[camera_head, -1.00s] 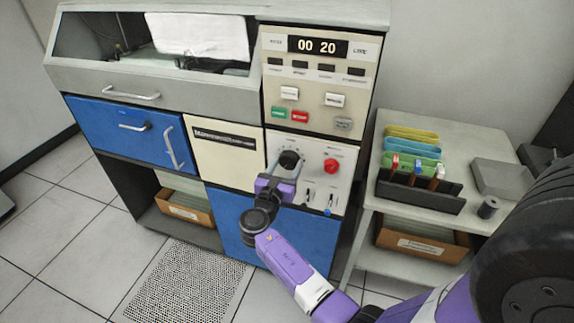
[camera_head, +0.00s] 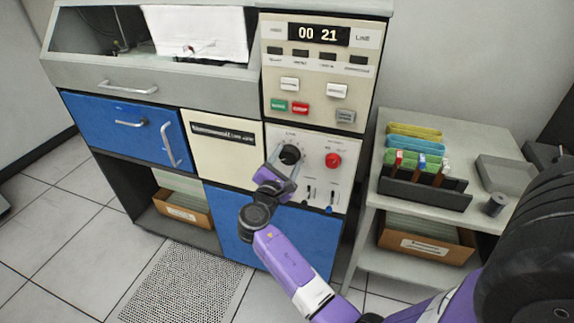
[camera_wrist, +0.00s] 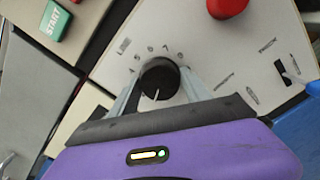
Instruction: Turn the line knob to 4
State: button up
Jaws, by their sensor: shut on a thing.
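The line knob (camera_head: 289,154) is a black round dial on the cream lower control panel (camera_head: 309,205). In the wrist view the knob (camera_wrist: 159,78) shows a white pointer line, with a ring of small marks around its upper side. I cannot surely read which number the pointer is at. My gripper (camera_head: 279,168) is at the knob, its two grey fingers on either side of it. In the wrist view my gripper (camera_wrist: 160,92) is shut on the knob and tilted relative to the panel. The display (camera_head: 319,34) above reads 00 21.
Green (camera_head: 279,105) and red (camera_head: 300,108) buttons are above. A side table (camera_head: 480,138) at right carries card trays and a black rack (camera_head: 424,191).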

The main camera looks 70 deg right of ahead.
jog(key=m+b, duration=0.2)
jog(key=m, duration=0.1)
jog(key=m+b, duration=0.1)
jog(key=shift+f+m, duration=0.25)
jog(key=shift+m, duration=0.15)
jog(key=m+b, duration=0.4)
jog(key=shift+m+b, duration=0.3)
jog(key=m+b, duration=0.4)
jog(key=shift+r+m+b, duration=0.15)
jog(key=shift+m+b, duration=1.35)
jog(key=shift+m, duration=0.2)
jog(key=o, duration=1.4)
jog(key=shift+r, duration=0.1)
jog(key=a, duration=0.7)
jog(key=shift+s+a, duration=0.35)
jog(key=shift+a, duration=0.05)
